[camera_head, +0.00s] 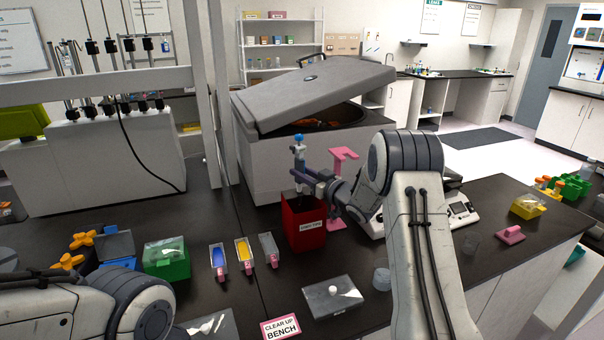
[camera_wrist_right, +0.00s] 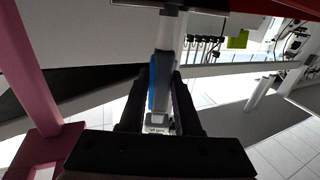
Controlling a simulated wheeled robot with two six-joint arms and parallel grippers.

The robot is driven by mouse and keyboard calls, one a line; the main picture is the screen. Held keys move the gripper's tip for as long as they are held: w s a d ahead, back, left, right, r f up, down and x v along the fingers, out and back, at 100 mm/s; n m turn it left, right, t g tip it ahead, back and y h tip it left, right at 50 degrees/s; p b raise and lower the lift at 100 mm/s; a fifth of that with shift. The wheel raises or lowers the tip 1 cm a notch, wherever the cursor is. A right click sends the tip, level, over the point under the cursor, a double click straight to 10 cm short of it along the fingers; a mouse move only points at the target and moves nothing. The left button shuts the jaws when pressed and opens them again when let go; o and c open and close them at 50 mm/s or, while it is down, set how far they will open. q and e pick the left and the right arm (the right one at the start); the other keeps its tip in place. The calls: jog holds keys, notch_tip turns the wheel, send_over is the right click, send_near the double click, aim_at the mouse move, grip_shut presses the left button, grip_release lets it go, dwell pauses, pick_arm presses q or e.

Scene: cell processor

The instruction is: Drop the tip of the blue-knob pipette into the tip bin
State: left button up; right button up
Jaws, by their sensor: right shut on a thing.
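The pipette with the blue knob (camera_head: 299,139) is upright in my right gripper (camera_head: 308,180) in the head view. My right gripper is shut on its body; in the wrist view the pipette's white and blue body (camera_wrist_right: 160,82) stands between the two dark fingers (camera_wrist_right: 158,95). The red tip bin (camera_head: 304,232), with a white label on its front, stands on the bench directly below the gripper. The pipette's lower end is over the bin's mouth; its tip is too small and dark to make out. My left arm shows at lower left, its gripper out of frame.
A pink stand (camera_head: 343,155) rises just behind and right of the bin. A big grey machine with a raised lid (camera_head: 322,92) is behind. Small trays with blue (camera_head: 218,256) and yellow (camera_head: 243,250) contents lie left of the bin. A grey box (camera_head: 330,297) lies in front.

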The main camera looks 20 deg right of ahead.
jog(key=shift+f, duration=0.2)
jog(key=s+b, duration=0.1)
jog(key=s, duration=0.4)
jog(key=shift+s+d, duration=0.1)
